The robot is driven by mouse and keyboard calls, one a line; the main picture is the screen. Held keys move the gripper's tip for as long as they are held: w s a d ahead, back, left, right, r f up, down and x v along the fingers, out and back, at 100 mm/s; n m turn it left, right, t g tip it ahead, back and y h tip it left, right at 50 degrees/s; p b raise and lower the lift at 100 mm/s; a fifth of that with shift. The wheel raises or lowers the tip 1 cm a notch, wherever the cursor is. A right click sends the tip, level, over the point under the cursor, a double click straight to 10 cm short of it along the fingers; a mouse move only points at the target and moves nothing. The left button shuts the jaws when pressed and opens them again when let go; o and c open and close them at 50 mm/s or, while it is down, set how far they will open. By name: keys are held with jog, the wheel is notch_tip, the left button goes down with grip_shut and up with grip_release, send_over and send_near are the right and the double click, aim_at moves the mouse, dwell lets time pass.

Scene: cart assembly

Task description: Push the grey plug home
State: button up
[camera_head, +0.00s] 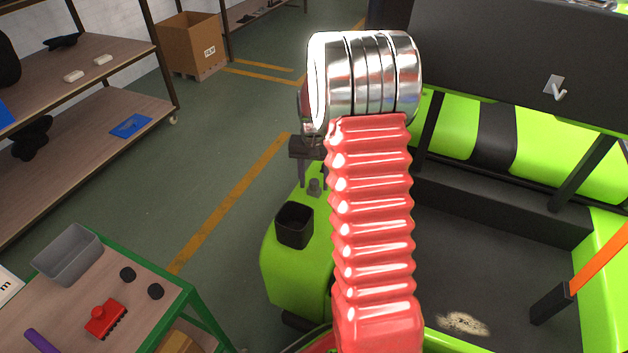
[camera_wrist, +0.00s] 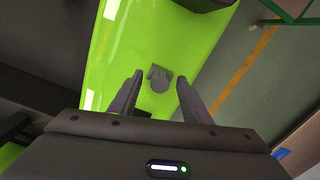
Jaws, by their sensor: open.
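The grey plug (camera_wrist: 160,80) is a small round-topped piece on the green panel of the cart (camera_wrist: 128,45). In the head view the plug (camera_head: 314,187) stands on the green surface just behind a black square holder (camera_head: 295,225). My gripper (camera_wrist: 160,78) is open, with one finger to each side of the plug in the wrist view and a gap on both sides. In the head view my gripper (camera_head: 311,176) points down above the plug, partly hidden by my red arm. I cannot tell how deep the plug sits.
A green-framed table (camera_head: 150,277) at the lower left holds a grey bin (camera_head: 68,254), a red part (camera_head: 105,318) and two black discs. Shelves (camera_head: 80,122) stand at the left. The cart's dark floor and seats lie right of my arm. The aisle floor is clear.

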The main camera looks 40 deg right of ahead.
notch_tip(320, 180, up, 14)
jog(key=shift+f, duration=0.15)
dwell(0.6)
dwell(0.6)
jog(key=s+a+r+n+t, duration=0.2)
jog(key=s+a+r+n, duration=0.2)
jog(key=s+a, duration=0.7)
jog(key=s+a+r+n+t, duration=0.3)
jog(key=s+a+r+n, duration=0.1)
jog(key=s+a, duration=0.7)
jog(key=a, duration=0.3)
jog(key=shift+s+r+n+t, duration=0.15)
jog(key=shift+s+n+t, duration=0.05)
jog(key=shift+n+t, duration=0.1)
jog(key=shift+a, duration=0.1)
